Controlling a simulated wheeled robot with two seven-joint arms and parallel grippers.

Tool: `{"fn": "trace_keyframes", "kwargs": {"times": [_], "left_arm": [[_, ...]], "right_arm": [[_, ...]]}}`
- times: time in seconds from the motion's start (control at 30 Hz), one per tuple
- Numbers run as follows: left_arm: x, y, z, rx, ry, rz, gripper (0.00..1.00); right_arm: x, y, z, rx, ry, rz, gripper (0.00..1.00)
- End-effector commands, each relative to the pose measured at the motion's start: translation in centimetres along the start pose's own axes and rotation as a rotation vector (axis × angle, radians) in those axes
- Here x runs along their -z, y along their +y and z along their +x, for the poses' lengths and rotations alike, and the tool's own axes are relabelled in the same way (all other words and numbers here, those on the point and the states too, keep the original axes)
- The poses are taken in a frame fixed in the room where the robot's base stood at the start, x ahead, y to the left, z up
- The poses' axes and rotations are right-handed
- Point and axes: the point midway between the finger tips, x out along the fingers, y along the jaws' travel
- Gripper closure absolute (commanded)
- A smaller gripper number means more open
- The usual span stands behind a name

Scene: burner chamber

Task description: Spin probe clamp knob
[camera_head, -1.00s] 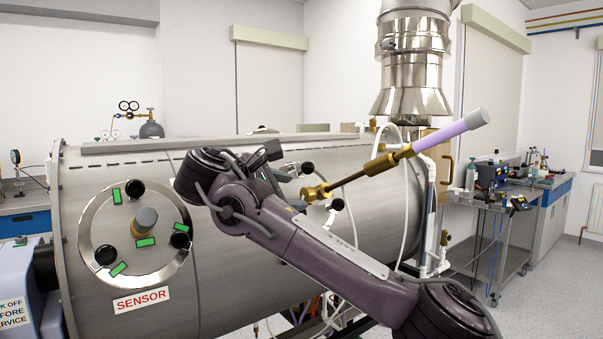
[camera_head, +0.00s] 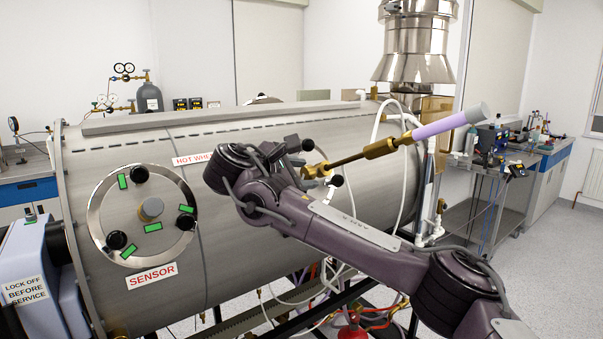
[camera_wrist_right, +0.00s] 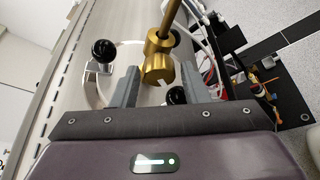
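The probe is a brass rod (camera_head: 345,161) with a lilac sleeve and grey end, sticking out toward the upper right from the steel chamber (camera_head: 220,150). Its brass fitting (camera_wrist_right: 157,68) shows in the right wrist view. Black ball knobs flank it: one at upper left (camera_wrist_right: 104,50) and one at lower right (camera_wrist_right: 177,95), partly behind a finger. I cannot tell which part is the clamp knob. My right gripper (camera_wrist_right: 158,72) has its fingers apart, with the fitting seen between them; contact cannot be told. My left gripper is out of view.
A round sensor flange (camera_head: 95,213) with black knobs and green marks is on the chamber's left side. A steel duct (camera_head: 415,50) rises behind the probe. White hoses run near the probe. A cart (camera_head: 480,215) stands at right, with open floor beside it.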

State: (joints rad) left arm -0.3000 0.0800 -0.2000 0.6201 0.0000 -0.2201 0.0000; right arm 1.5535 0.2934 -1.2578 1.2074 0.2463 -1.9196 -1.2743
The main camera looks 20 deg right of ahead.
Motion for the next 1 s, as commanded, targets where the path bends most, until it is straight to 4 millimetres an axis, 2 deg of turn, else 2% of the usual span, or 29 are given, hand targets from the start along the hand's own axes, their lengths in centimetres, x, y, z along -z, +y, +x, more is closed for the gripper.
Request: {"fn": "trace_keyframes", "kwargs": {"times": [0.03,0.2,0.27,0.47,0.67,1.0], "left_arm": [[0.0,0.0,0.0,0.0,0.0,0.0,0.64],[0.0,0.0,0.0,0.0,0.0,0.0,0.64],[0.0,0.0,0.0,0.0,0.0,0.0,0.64],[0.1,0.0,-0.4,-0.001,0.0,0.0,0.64],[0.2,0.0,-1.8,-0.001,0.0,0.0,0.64],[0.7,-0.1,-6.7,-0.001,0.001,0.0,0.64]], "right_arm": [[0.0,0.0,0.0,0.0,0.0,0.0,0.66],[0.0,0.0,0.0,0.0,0.0,0.0,0.88],[0.0,0.0,0.0,0.0,0.0,0.0,0.93],[-0.1,0.1,-0.1,0.006,0.0,-0.014,0.93],[-0.2,0.3,-0.1,0.036,0.001,-0.084,0.93],[-0.5,0.8,-0.3,0.143,0.003,-0.341,0.93]]}}
